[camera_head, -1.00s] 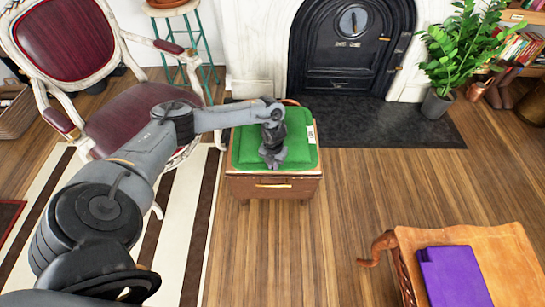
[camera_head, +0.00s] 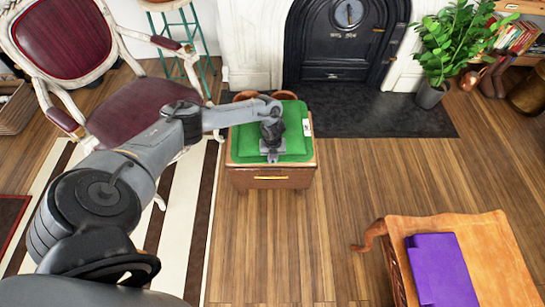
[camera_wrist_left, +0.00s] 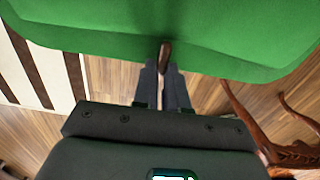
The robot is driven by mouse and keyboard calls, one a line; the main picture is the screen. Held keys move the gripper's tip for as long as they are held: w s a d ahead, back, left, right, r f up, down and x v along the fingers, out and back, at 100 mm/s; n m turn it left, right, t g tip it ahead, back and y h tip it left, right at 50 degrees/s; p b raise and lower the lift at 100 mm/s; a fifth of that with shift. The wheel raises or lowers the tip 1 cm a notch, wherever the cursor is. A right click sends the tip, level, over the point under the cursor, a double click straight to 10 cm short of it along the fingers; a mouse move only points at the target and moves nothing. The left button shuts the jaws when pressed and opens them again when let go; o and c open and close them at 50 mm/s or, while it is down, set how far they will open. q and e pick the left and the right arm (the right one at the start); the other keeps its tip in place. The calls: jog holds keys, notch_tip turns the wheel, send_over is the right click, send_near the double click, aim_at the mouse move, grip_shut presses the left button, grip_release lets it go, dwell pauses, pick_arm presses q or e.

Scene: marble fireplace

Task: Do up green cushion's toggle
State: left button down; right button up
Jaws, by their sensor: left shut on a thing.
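The green cushion (camera_head: 293,124) lies on top of a small wooden cabinet (camera_head: 271,179). It also fills the top of the left wrist view (camera_wrist_left: 230,30). A small brown toggle (camera_wrist_left: 165,52) sticks out at the cushion's near edge in the left wrist view. My left gripper (camera_wrist_left: 163,75) is shut on the toggle, with its fingertips at the cushion's edge. In the head view my left gripper (camera_head: 272,157) reaches down over the cushion's front. Whatever the toggle fastens to is hidden. My right gripper does not show.
A red armchair (camera_head: 128,110) stands left of the cabinet. A fireplace (camera_head: 345,45) is behind it. The wooden floor between is clear.

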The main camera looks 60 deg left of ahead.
pick_arm(q)
jog(key=c, duration=1.4)
grip_release()
jog(key=shift+c, duration=0.2)
jog(key=shift+r, duration=0.1)
notch_tip(320, 180, up, 11)
jog(key=p, duration=0.5)
jog(key=shift+f, duration=0.2)
